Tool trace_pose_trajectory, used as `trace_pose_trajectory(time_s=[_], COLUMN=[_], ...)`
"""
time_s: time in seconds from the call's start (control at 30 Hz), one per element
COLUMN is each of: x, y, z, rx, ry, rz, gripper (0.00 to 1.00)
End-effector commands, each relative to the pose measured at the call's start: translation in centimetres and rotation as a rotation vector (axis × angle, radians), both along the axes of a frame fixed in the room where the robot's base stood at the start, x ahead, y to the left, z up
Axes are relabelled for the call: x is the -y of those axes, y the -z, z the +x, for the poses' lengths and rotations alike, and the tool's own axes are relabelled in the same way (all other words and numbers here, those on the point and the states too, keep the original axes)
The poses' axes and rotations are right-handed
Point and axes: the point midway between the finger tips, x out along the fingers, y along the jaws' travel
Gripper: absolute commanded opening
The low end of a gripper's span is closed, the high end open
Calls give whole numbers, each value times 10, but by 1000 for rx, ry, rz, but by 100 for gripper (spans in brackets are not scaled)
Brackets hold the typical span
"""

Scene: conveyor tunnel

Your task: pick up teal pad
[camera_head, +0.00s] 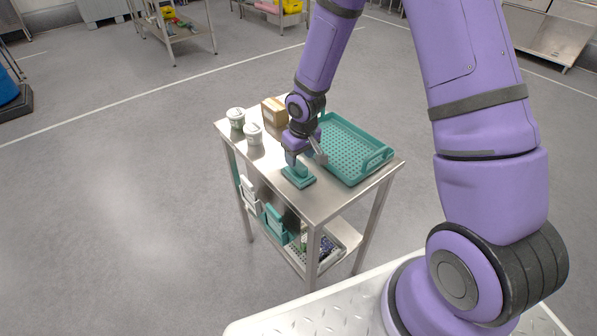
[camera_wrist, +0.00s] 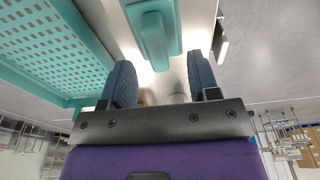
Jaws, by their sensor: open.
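The teal pad (camera_head: 299,178) lies on the steel top of the cart (camera_head: 325,203), near its front edge. It has a flat base with a raised block on top. In the wrist view the pad (camera_wrist: 154,30) shows beyond the fingertips, roughly between them. My gripper (camera_head: 305,161) is open, pointing down just above the pad.
A teal perforated tray (camera_head: 378,163) stands close right of the pad. Two white tubs (camera_head: 254,134) and a cardboard box (camera_head: 273,112) stand at the back left. Teal and white holders (camera_head: 273,223) hang at the cart's side. A basket (camera_head: 318,247) sits on the lower shelf.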

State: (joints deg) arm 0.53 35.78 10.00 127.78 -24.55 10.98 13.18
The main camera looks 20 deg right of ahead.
Motion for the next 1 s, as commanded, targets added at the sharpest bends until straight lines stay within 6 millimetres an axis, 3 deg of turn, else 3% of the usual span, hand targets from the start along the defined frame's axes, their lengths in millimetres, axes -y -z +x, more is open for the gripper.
trace_pose_trajectory(time_s=[0.37,0.7,0.93,1.0], x=[1,1,1,1], y=[43,48,48,48], z=[10,12,12,12], rx=[-3,0,0,0], ry=[-2,0,-1,-1], rz=[-1,0,0,0], gripper=[55,55,2,2])
